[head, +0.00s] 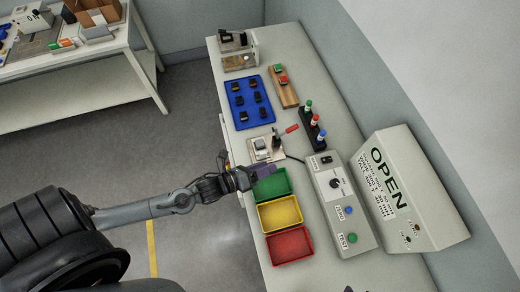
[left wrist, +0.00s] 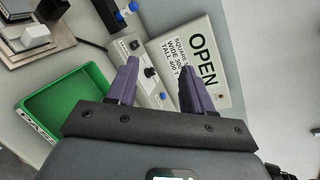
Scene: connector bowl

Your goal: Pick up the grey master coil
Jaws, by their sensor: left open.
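A small grey block (head: 261,146), which looks like the grey master coil, sits on a light base plate beside a red-handled lever (head: 290,129). In the left wrist view the grey block (left wrist: 35,33) is at the upper left, on the plate. My left gripper (head: 262,171) is open and empty, over the table's near edge by the green tray. In the left wrist view its purple fingers (left wrist: 159,68) are apart, with a grey control box behind them; the block is outside them. Small dark parts at the head view's bottom edge may be my right arm; its jaws cannot be made out.
Green (head: 271,185), yellow (head: 280,213) and red (head: 290,246) trays line the near table edge. A blue tray (head: 232,92) holds several black connectors. A control box (head: 341,206) and an OPEN sign (head: 410,190) stand behind the trays. Pegs (head: 314,122) stand farther back.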

